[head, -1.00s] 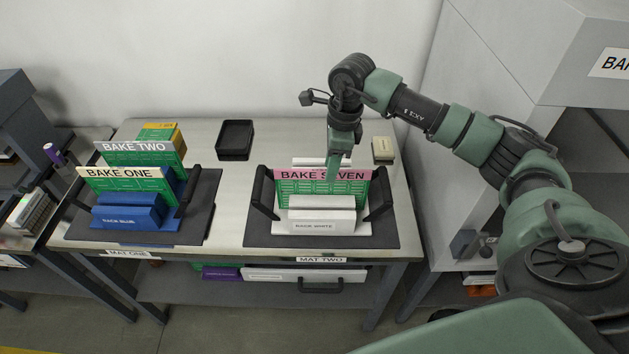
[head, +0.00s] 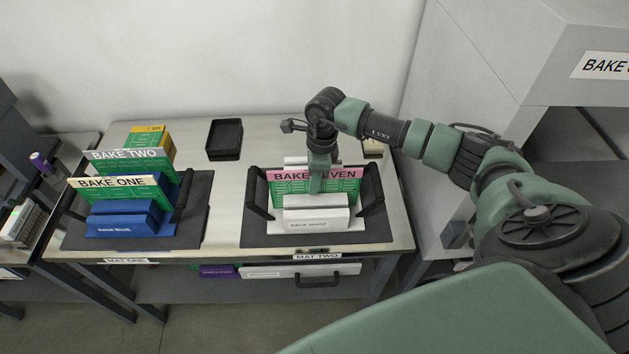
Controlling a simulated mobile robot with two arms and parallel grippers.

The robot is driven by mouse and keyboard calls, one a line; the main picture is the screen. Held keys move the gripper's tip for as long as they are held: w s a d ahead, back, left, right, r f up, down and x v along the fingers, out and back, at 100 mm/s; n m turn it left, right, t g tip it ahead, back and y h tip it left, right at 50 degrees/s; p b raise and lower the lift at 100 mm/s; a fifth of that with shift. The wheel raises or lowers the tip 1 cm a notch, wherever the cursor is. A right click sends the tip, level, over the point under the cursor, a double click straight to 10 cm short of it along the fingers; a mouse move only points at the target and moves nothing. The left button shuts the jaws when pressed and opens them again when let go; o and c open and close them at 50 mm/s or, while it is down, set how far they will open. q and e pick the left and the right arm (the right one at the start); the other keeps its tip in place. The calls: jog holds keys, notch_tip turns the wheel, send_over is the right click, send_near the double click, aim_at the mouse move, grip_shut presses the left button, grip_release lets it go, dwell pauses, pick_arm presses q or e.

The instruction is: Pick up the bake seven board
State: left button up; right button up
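The bake seven board (head: 345,185) is green with a pink top strip lettered "BAKE SEVEN". It stands upright in the white rack (head: 316,222) on mat two (head: 272,236), the dark right-hand mat. My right gripper (head: 317,186) points down at the board's top edge, near its middle. One green finger overlaps the front of the board and covers part of the lettering. The other finger is hidden, so I cannot tell whether the gripper is open or shut on the board. My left gripper is not in view.
Mat one (head: 189,222) on the left bears a blue rack (head: 124,220) with the bake one (head: 122,187) and bake two (head: 125,157) boards. A black tray (head: 224,140) lies behind. Dark handles flank the white rack. A grey cabinet (head: 480,60) stands at right.

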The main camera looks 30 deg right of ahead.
jog(key=shift+s+r, duration=0.1)
jog(key=shift+s, duration=0.05)
jog(key=shift+c, duration=0.6)
grip_shut()
dwell(0.6)
